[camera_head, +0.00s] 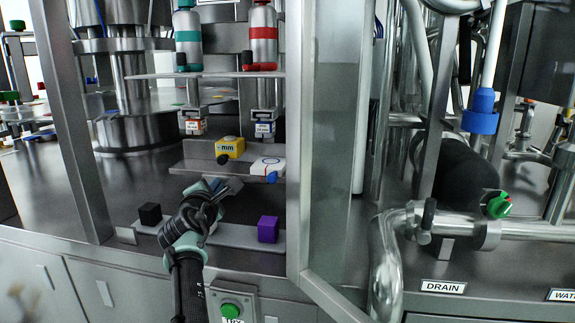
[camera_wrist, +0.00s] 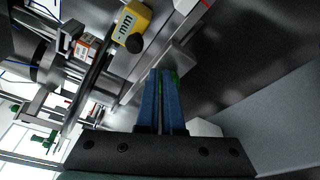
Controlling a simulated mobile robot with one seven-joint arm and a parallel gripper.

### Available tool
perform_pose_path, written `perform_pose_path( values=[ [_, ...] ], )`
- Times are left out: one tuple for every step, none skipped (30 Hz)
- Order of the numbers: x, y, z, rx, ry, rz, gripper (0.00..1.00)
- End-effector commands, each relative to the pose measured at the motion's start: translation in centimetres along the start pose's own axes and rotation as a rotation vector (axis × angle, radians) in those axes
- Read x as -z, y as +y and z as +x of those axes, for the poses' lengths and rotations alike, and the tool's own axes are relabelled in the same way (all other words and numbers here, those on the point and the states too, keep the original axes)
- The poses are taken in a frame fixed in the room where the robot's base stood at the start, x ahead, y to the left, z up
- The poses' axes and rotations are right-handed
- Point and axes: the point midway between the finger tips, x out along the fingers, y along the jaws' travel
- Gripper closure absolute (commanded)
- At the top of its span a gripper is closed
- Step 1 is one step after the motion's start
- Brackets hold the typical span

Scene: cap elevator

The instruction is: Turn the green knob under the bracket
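My gripper (camera_head: 226,188) is in front of the bracket (camera_head: 215,160), a grey metal shelf, at its lower left in the head view. In the wrist view, its two blue fingers (camera_wrist: 162,75) lie almost together with only a thin gap between them. A small green patch (camera_wrist: 174,77), probably the green knob, shows at the right of the fingertips, mostly hidden behind them. I cannot tell whether they touch it. In the head view no green knob shows under the bracket; my gripper covers part of that area.
A yellow gauge marked mm (camera_head: 230,147) and a white device (camera_head: 267,166) sit on the bracket. Below are a black cube (camera_head: 150,214) and a purple cube (camera_head: 268,229). A metal post (camera_head: 315,150) stands at right. Another green knob (camera_head: 499,205) is on the right-hand pipe.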

Motion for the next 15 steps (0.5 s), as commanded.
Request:
perform_pose_path(
  values=[
    [0.18,0.25,-0.05,-0.006,0.003,0.001,1.0],
    [0.18,0.26,-0.05,-0.006,0.003,0.001,1.0],
    [0.15,0.29,-0.06,-0.006,0.003,0.001,1.0],
    [0.12,0.32,-0.06,-0.006,0.003,0.001,1.0],
    [0.08,0.36,-0.08,-0.006,0.003,0.001,1.0],
    [0.0,0.42,-0.09,-0.006,0.003,0.001,1.0],
    [-0.07,0.46,-0.11,-0.006,0.003,0.001,1.0],
    [-0.15,0.51,-0.13,-0.006,0.003,0.001,1.0],
    [-0.26,0.58,-0.15,-0.006,0.003,0.001,1.0],
    [-0.35,0.62,-0.17,-0.006,0.003,0.001,1.0],
    [-0.44,0.64,-0.18,-0.005,0.003,0.001,1.0],
    [-0.55,0.65,-0.2,-0.005,0.002,0.001,1.0],
    [-0.62,0.63,-0.21,-0.004,0.002,0.001,1.0],
    [-0.66,0.6,-0.22,-0.004,0.002,0.001,1.0],
    [-0.69,0.55,-0.22,-0.003,0.002,0.001,1.0]
  ],
)
